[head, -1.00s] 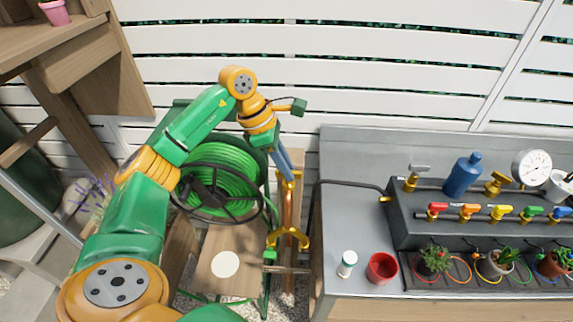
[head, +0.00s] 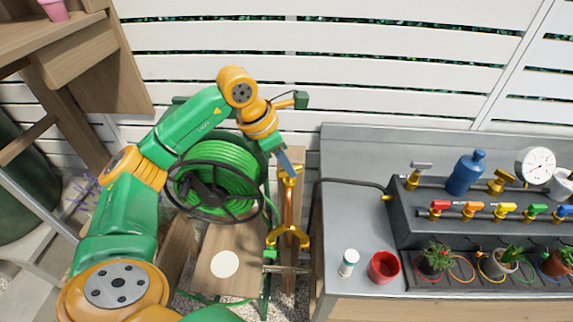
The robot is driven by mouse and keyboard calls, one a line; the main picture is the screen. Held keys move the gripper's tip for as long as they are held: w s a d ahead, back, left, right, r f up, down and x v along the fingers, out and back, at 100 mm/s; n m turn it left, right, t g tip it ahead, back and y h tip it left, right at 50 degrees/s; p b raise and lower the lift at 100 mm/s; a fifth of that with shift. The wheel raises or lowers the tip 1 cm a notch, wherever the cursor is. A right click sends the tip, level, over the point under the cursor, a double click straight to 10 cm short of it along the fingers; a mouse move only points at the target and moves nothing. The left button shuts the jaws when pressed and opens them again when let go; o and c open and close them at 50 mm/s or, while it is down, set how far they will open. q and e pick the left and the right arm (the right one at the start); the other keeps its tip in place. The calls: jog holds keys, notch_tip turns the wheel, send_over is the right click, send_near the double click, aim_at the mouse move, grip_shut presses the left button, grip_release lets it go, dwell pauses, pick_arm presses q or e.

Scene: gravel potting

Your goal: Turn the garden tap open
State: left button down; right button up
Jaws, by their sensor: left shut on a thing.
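The garden tap is a brass and copper standpipe (head: 288,205) on a wooden post, left of the grey bench. Its brass top (head: 290,178) is at the tips of my left gripper, and yellow brass outlets (head: 289,237) spread lower down. My left gripper (head: 287,168) reaches down from above with its blue-grey fingers shut on the tap's brass top, most likely the handle. The fingers hide part of it, so how far it is turned cannot be told. My right gripper is not in view.
A green hose reel (head: 217,165) stands left of the post. The grey bench (head: 340,215) holds a white bottle (head: 348,262), a red cup (head: 383,267) and a manifold with coloured valves (head: 470,211). A slatted white fence (head: 400,60) closes the back.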

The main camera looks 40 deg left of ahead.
pick_arm(q)
jog(key=n+y, duration=0.1)
jog(key=n, duration=0.2)
jog(key=shift+d+n+t, duration=0.15)
jog(key=shift+n+t, duration=0.25)
jog(key=n+y+b, duration=0.1)
jog(key=n, duration=0.2)
jog(key=shift+d+n+y, duration=0.1)
jog(key=shift+n+y, duration=0.2)
jog(key=n+y, duration=0.1)
jog(key=n, duration=0.2)
jog(key=shift+d+n+y, duration=0.1)
jog(key=shift+n+y, duration=0.4)
jog(key=shift+n, duration=1)
jog(key=c, duration=0.9)
grip_release()
jog(key=shift+o, duration=0.2)
